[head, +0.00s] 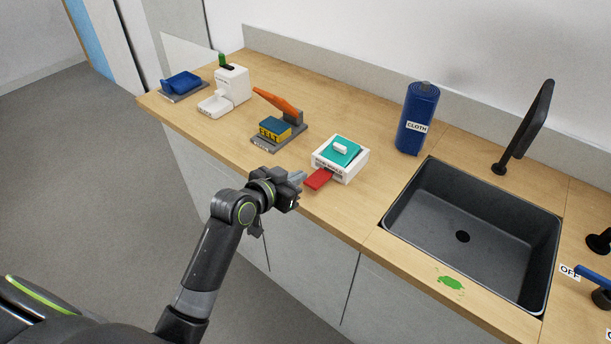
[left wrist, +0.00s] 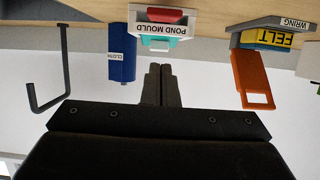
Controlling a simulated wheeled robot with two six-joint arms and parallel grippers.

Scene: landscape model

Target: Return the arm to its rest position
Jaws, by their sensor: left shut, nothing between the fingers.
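My left arm comes up from the lower left in the head view. Its gripper (head: 296,178) is at the counter's front edge, just left of the red tab (head: 318,179) of the pond mould. The left wrist view shows the two fingers (left wrist: 159,72) together, with nothing between them. The pond mould (head: 340,160) is a white block with a teal top and white knob; it also shows upside down in the left wrist view (left wrist: 150,28). I cannot tell whether the fingers touch the red tab. My right gripper is not in view.
The wooden counter (head: 225,133) also holds a blue tray (head: 181,83), a white device (head: 231,86), a felt wringer with an orange lever (head: 276,102) and a blue cloth roll (head: 417,118). A dark sink (head: 440,215) with a black tap (head: 533,120) is at right. A green patch (head: 450,283) lies in front.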

